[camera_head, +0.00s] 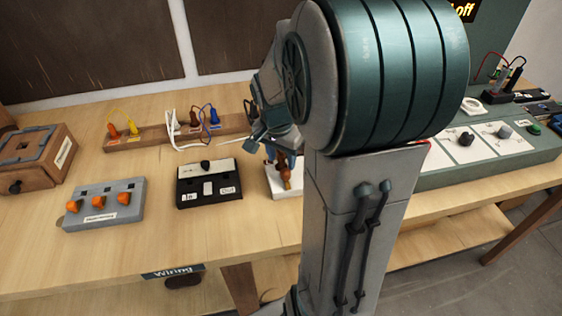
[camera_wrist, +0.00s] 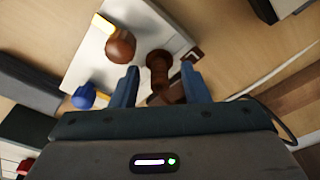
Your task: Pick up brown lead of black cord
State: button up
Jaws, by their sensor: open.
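My gripper (camera_wrist: 159,68) is open, with its two blue fingers apart. A dark brown piece, apparently the brown lead (camera_wrist: 158,62), stands between the fingertips at the white block (camera_wrist: 88,62). I cannot tell whether either finger touches it. A round brown knob (camera_wrist: 120,46) with a yellow part beside it is just left of the fingers, and a blue knob (camera_wrist: 84,96) is farther left. In the head view my gripper (camera_head: 270,152) is low over the white block (camera_head: 274,190), where an orange-brown piece (camera_head: 285,176) shows. My arm hides much of this area.
A black switch box (camera_head: 208,192) and a grey box with orange knobs (camera_head: 103,216) stand to the left. A wooden rack with coloured leads (camera_head: 150,137) is behind. A green panel (camera_head: 520,152) stands right. A thin black cord (camera_wrist: 272,112) curves beside my gripper.

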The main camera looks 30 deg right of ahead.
grip_shut()
dwell(0.3)
